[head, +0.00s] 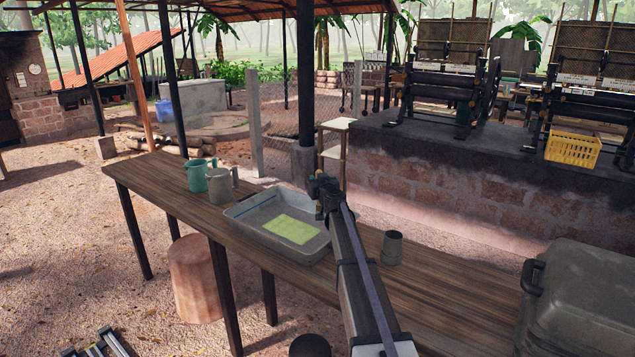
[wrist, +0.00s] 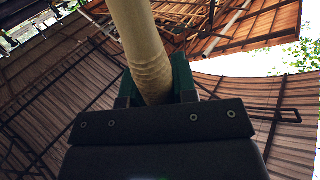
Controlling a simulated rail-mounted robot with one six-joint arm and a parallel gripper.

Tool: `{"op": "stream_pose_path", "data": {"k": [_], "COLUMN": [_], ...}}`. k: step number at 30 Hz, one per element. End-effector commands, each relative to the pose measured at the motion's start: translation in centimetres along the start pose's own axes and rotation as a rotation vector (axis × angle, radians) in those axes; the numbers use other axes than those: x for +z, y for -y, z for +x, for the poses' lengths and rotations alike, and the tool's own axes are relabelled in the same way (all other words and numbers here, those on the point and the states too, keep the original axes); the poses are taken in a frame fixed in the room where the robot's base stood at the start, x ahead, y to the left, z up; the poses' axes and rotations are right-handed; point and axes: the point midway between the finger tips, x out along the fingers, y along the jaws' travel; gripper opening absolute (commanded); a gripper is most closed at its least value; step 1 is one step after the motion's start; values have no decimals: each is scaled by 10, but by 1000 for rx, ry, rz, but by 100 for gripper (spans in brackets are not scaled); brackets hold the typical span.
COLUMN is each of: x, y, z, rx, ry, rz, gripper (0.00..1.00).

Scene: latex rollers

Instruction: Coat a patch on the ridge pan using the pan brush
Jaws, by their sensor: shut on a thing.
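The ridge pan, a shallow grey metal tray (head: 262,209), sits on the wooden table. A flat yellow-green patch (head: 291,229) lies on its floor. My gripper (head: 321,196) is above the pan's right end, with my arm reaching up from the lower right. In the wrist view my gripper (wrist: 154,92) is shut on a thick beige handle (wrist: 142,45), which I take to be the pan brush. The brush's bristle end is not clear in either view. I cannot tell whether the brush touches the pan.
On the wooden table (head: 170,190), a teal jug (head: 195,175) and a grey jug (head: 220,186) stand left of the pan. A grey cup (head: 392,248) stands right of my arm. A large grey case (head: 580,300) is at the right. Roller machines (head: 440,95) stand behind on a brick ledge.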

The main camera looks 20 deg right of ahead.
Motion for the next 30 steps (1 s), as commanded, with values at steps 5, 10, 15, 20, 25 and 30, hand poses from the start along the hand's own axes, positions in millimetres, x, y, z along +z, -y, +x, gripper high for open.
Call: {"op": "stream_pose_path", "data": {"k": [5,10,15,20,25,30], "x": [-1,-6,-28,-34,-31,-31], "y": [0,0,0,0,0,0], "z": [0,0,0,0,0,0], "rx": [0,0,0,0,0,0], "ry": [0,0,0,0,0,0], "rz": [0,0,0,0,0,0], "gripper": [2,2,2,2,2,2]}}
